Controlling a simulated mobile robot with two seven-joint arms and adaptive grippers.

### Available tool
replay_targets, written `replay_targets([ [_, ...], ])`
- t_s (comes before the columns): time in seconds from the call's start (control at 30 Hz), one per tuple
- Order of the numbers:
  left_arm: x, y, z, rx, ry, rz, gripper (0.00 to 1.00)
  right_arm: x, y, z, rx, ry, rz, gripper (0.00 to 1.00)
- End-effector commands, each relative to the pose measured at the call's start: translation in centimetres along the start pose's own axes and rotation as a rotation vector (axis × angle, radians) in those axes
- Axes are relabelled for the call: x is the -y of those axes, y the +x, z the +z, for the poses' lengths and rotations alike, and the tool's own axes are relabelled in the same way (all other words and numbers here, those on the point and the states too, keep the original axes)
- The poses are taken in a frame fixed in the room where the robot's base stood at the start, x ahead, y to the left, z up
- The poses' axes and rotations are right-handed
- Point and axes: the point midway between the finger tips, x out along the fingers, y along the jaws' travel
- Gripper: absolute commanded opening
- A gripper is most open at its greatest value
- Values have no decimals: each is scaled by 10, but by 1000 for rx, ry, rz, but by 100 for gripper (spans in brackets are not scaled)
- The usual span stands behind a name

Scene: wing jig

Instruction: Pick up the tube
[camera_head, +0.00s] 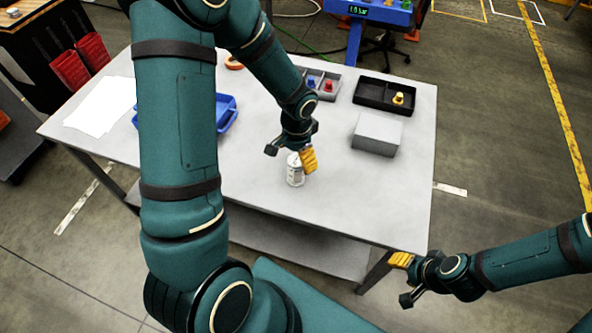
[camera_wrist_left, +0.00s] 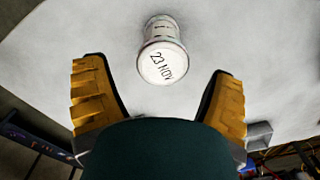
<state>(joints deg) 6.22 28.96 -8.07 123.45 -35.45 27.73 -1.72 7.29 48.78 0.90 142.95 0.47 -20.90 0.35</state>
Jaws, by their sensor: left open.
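The tube (camera_head: 295,172) is a small white cylinder with printing on its side, standing upright on the grey table. In the left wrist view its white lid (camera_wrist_left: 163,63) reads "23 NOV". My left gripper (camera_head: 306,160) is right at the tube, with a yellow finger by its right side in the head view. In the left wrist view the open yellow fingers (camera_wrist_left: 157,72) spread to either side of the tube, with gaps; it is not gripped. My right gripper (camera_head: 401,260) is beyond the table's front right corner; its finger opening cannot be made out.
A grey box (camera_head: 377,134) stands right of the tube. Behind are a black tray (camera_head: 372,103) with a yellow part and a grey divided bin (camera_head: 338,92) with blue and red parts. A blue tray (camera_head: 228,122) is partly behind my left arm. White paper (camera_head: 98,106) lies at left.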

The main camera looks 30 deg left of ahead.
Motion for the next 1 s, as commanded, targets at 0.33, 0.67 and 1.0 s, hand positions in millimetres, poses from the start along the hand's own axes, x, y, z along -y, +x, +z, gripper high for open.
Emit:
replay_targets([
  [0.33, 3, 45, -2, 1, 0, 1, 84, -3, 8, 4, 7, -2, -1, 47],
  [0.67, 3, 51, -3, -1, 0, 0, 84, -3, 8, 4, 9, -2, -1, 47],
  [1.0, 3, 51, -3, -1, 0, 0, 7, -3, 8, 4, 8, -2, -1, 47],
])
